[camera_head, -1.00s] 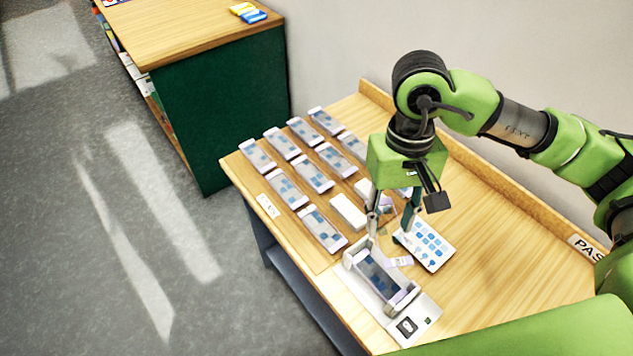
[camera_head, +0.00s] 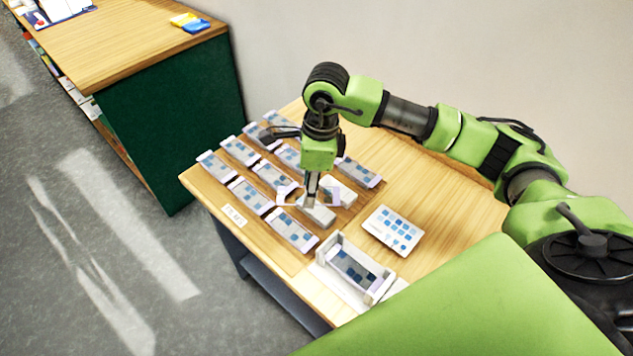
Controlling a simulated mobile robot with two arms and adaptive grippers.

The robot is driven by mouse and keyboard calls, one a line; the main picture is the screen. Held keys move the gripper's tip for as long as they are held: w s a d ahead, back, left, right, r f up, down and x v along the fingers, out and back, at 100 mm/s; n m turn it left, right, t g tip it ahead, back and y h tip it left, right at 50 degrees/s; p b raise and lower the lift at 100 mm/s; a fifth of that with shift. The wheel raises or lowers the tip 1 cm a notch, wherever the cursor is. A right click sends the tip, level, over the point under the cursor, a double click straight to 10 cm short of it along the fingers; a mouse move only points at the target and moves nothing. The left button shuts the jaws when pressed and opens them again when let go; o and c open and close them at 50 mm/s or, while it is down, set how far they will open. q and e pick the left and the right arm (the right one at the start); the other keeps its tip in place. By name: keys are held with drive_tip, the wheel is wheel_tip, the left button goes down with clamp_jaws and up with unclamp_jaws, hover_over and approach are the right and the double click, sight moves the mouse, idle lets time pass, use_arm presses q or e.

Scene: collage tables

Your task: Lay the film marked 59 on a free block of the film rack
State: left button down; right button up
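My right gripper (camera_head: 312,197) is over the film rack, pointing down with its fingers close together. A thin, see-through film (camera_head: 287,196) with lilac ends shows on both sides of its fingertips, and it appears held there. Its marking cannot be read. It is just above a bare white block (camera_head: 319,214); whether it touches cannot be told. A second bare block (camera_head: 341,191) lies behind, partly hidden. Several other blocks carry blue-patterned films, such as the front one (camera_head: 292,230). My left gripper is not in view.
A white tray (camera_head: 328,249) with a dark, blue-squared surface stands at the table's front edge. A white card (camera_head: 392,231) with blue squares lies right of the rack. The table's right part is clear. A green cabinet (camera_head: 170,125) stands at left.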

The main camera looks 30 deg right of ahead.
wheel_tip(320, 180, down, 2)
drive_tip(key=w+d+m, duration=0.2)
drive_tip(key=m, duration=0.4)
drive_tip(key=m+b, duration=0.2)
drive_tip(key=b, duration=0.2)
hover_over(316, 208)
drive_tip(key=shift+t+h, duration=0.3)
drive_tip(key=shift+h, duration=0.1)
drive_tip(key=shift+s+f, duration=0.15)
drive_tip(key=shift+f, duration=3.35)
drive_tip(key=shift+f+b, duration=0.45)
drive_tip(key=shift+f, duration=0.35)
drive_tip(key=o, duration=1)
